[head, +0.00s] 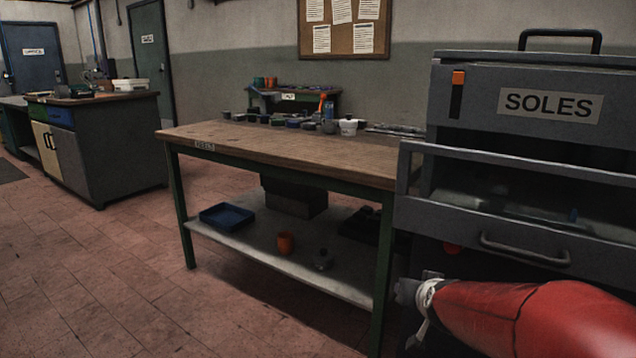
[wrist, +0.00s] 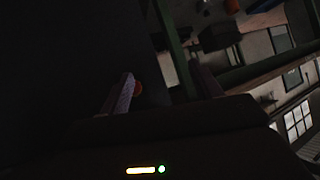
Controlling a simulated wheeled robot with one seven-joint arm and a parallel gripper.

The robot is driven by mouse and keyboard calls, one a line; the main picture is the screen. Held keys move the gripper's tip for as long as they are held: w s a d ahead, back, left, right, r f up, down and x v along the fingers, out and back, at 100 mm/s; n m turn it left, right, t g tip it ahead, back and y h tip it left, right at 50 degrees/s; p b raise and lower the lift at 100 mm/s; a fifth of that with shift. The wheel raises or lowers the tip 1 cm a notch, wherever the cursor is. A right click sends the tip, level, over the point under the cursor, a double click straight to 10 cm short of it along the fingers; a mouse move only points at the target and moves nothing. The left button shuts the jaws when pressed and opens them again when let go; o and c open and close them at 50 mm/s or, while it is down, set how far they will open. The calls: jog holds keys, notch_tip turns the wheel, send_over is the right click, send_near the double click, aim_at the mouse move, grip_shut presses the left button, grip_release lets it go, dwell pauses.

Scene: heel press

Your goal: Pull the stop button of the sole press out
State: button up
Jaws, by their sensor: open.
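The sole press (head: 480,88) is a grey machine with a SOLES label at the right of the head view. The gap holds nothing else that I can make out. Whether the finger touches the button I cannot tell.
A wooden workbench (head: 300,148) with small jars stands left of the press. Its lower shelf (head: 250,249) holds a blue tray (head: 227,216) and an orange cup (head: 286,242). The tiled floor at the left is clear. The press's front handle (head: 525,252) juts out above my arm.

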jog(key=s+a+n+g, duration=0.1)
jog(key=s+a+g, duration=0.1)
jog(key=s, duration=1.1)
jog(key=s+a+r+n+g+y, duration=0.1)
jog(key=s+a+n+g, duration=0.1)
jog(key=s, duration=1.1)
jog(key=shift+a+g, duration=0.7)
jog(key=shift+a, duration=0.1)
jog(key=shift+w+r, duration=0.1)
jog(key=shift+r, duration=0.05)
